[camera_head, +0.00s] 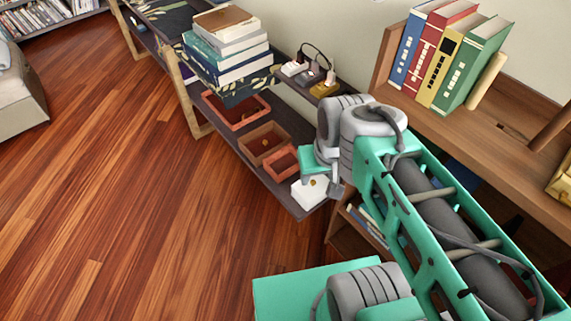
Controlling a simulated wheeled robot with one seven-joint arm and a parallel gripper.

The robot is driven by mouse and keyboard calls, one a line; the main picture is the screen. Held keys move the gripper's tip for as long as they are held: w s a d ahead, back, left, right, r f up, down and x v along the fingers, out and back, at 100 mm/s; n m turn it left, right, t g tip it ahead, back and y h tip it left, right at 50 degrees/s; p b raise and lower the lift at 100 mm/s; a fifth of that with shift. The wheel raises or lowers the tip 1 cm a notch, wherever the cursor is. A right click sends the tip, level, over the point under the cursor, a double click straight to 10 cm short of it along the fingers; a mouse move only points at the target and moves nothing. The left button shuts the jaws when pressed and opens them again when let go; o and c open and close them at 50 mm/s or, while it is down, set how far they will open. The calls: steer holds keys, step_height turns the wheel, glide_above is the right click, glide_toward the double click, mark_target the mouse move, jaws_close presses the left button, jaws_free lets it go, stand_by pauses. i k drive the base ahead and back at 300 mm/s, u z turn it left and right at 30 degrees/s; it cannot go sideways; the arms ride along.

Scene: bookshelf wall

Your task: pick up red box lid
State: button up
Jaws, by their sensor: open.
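Several reddish, shallow, open box-shaped pieces lie in a row on the dark low shelf: a large one (229,119), a browner middle one (252,156) and a small one (277,175). I cannot tell which of them is the red box lid. My gripper (324,188) is at the right end of this row, to the right of the small red piece. It is open and appears empty. A white box (304,199) with a small brass-coloured spot lies below it, partly hidden by the gripper. I cannot tell whether they touch.
Upright books (470,70) stand on a wooden shelf (490,135) at the right. The wooden floor (120,180) at the left is clear.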

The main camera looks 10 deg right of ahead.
mark_target(261, 145)
steer(key=u, duration=0.25)
steer(key=i, duration=0.6)
steer(key=u, duration=0.45)
steer(key=i, duration=0.95)
steer(key=z, duration=0.05)
